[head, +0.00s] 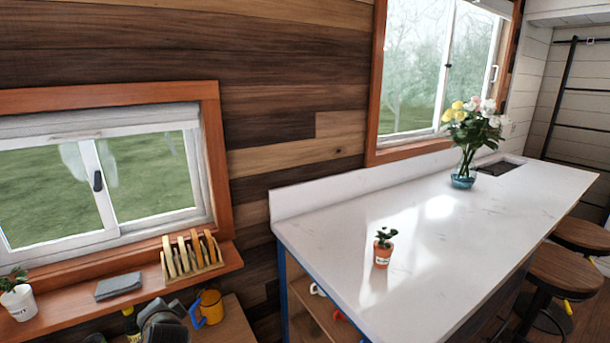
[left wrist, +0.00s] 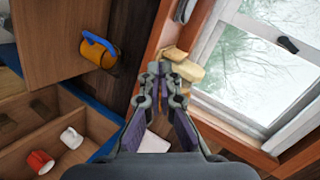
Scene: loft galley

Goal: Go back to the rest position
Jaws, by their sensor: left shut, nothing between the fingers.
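My left gripper (left wrist: 163,72) is shut and empty in the left wrist view, its two fingers together near the wooden sill. In the head view a dark grey part of my left arm (head: 165,325) shows at the bottom edge, below the sill and left of a yellow mug (head: 211,305) with a blue handle. The mug also shows in the left wrist view (left wrist: 98,52), left of the fingers and apart from them. My right gripper is in neither view.
The white counter (head: 400,290) carries a small potted plant (head: 383,247) and a flower vase (head: 466,160). Red (left wrist: 40,161) and white (left wrist: 71,138) mugs stand in shelf compartments.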

